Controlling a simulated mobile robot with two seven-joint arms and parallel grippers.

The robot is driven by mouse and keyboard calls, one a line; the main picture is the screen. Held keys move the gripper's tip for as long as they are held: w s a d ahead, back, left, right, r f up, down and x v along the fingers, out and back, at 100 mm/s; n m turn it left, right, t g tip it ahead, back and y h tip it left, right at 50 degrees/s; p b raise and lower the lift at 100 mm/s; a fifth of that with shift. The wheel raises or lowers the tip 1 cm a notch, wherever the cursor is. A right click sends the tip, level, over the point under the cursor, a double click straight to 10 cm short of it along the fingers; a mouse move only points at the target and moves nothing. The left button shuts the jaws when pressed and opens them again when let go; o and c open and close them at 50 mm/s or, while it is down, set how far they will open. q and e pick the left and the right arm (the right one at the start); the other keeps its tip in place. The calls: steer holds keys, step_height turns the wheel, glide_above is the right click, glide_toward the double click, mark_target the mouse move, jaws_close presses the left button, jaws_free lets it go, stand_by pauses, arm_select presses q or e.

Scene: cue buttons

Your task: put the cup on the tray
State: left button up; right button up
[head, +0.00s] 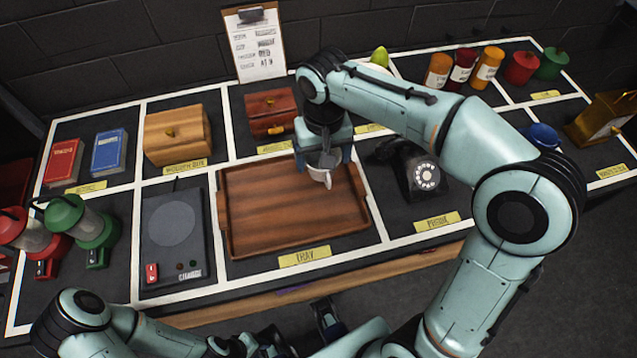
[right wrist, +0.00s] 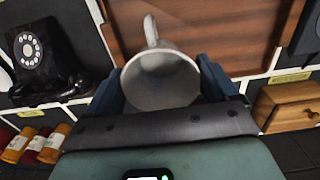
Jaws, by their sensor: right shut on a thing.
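The pale grey-white cup (head: 321,174) is held between the blue fingers of my right gripper (head: 324,158), which is shut on it. It hangs over the right back part of the brown wooden tray (head: 270,205); whether its base touches the tray cannot be told. In the right wrist view the cup (right wrist: 162,78) sits between the fingers with its open mouth toward the camera and its handle pointing to the tray (right wrist: 215,30). The tray is empty otherwise. My left gripper (head: 300,334) is low at the front edge of the table, empty, with its fingers apart.
A black rotary phone (head: 418,172) stands right of the tray. A grey device with a round plate (head: 174,225) lies to the left. Wooden boxes (head: 270,110) stand behind the tray. Lanterns (head: 90,225), books and several jars (head: 463,65) fill other marked sections.

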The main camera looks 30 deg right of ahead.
step_height(320, 180, down, 10)
steer(key=shift+f+b, duration=0.15)
steer(key=shift+b, duration=0.6)
steer(key=shift+f, duration=0.15)
steer(key=o, duration=0.9)
step_height(320, 180, up, 12)
steer(key=shift+r+p, duration=0.2)
steer(key=shift+p, duration=0.9)
